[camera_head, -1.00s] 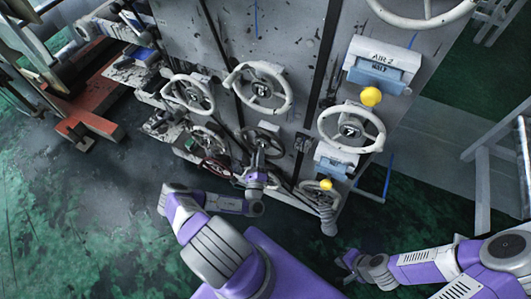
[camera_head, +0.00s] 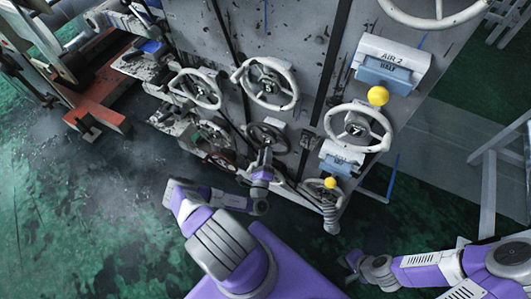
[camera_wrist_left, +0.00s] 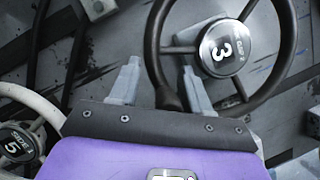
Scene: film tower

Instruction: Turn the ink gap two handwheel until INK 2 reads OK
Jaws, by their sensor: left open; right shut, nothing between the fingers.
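A dark handwheel (camera_head: 268,138) is low on the grey panel in the head view. It shows close up in the left wrist view (camera_wrist_left: 290,45), with a number 3 on its hub. My left gripper (camera_head: 265,158) is at this wheel. In the left wrist view its fingers (camera_wrist_left: 160,85) are open, with the wheel's dark knob and lower rim between them; contact cannot be told. No wheel is legibly marked ink gap two, and no readable INK 2 sign shows. My right gripper (camera_head: 352,264) is shut and empty at the lower right, away from the panel.
White handwheels stand close around: upper middle (camera_head: 296,92), right (camera_head: 390,133) and left (camera_head: 218,97). A sign reading AIR 2 (camera_head: 393,55) and a smaller blue sign (camera_head: 341,158) jut out, with yellow balls below. Another white wheel (camera_wrist_left: 45,105) lies left in the wrist view.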

